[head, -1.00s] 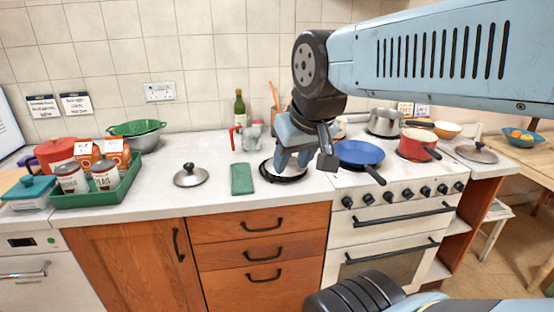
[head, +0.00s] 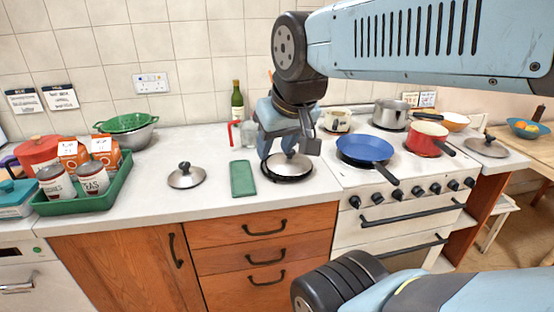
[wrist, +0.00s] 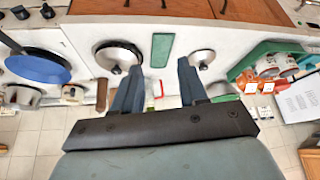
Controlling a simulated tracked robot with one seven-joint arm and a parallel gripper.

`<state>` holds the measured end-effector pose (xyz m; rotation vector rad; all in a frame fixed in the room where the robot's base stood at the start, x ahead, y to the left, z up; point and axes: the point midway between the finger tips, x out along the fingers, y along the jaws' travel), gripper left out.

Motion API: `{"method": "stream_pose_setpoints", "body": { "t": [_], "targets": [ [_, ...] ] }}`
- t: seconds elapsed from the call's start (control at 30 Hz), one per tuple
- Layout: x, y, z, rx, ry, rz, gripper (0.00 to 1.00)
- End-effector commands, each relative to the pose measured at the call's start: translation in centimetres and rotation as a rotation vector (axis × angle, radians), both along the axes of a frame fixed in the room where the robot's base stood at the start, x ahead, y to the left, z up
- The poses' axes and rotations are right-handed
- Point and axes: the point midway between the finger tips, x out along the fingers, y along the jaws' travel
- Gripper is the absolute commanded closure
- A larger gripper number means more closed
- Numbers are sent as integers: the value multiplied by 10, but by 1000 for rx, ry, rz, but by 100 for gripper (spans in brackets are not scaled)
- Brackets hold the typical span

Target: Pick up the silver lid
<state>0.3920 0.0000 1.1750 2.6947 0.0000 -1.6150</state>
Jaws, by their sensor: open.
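Three silver lids with dark knobs show in the head view. One lid (head: 186,175) lies on the counter left of the green cloth (head: 243,179); it also shows in the wrist view (wrist: 202,58). A second lid (head: 291,166) sits on a round black-rimmed piece right of the cloth, and is at left in the wrist view (wrist: 118,55). A third lid (head: 486,148) lies right of the stove. My gripper (head: 288,147) is open and empty, in front of the second lid in the head view. In the wrist view its fingers (wrist: 159,68) point between the first two lids.
A blue pan (head: 365,148), a red pan (head: 427,138) and a steel pot (head: 390,113) stand on the stove to the right. A green tray (head: 118,190) with cans and cartons is at left. A green bottle (head: 238,102) stands behind. Counter around the left lid is clear.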

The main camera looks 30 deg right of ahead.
Motion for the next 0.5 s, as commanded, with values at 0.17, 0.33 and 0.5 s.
{"method": "stream_pose_setpoints", "body": {
  "t": [0.17,0.33,0.5],
  "targets": [
    [5,-2,3,21,9,-40,41],
    [30,-12,9,126,59,-244,25],
    [70,-32,15,272,128,-587,9]
  ]
}}
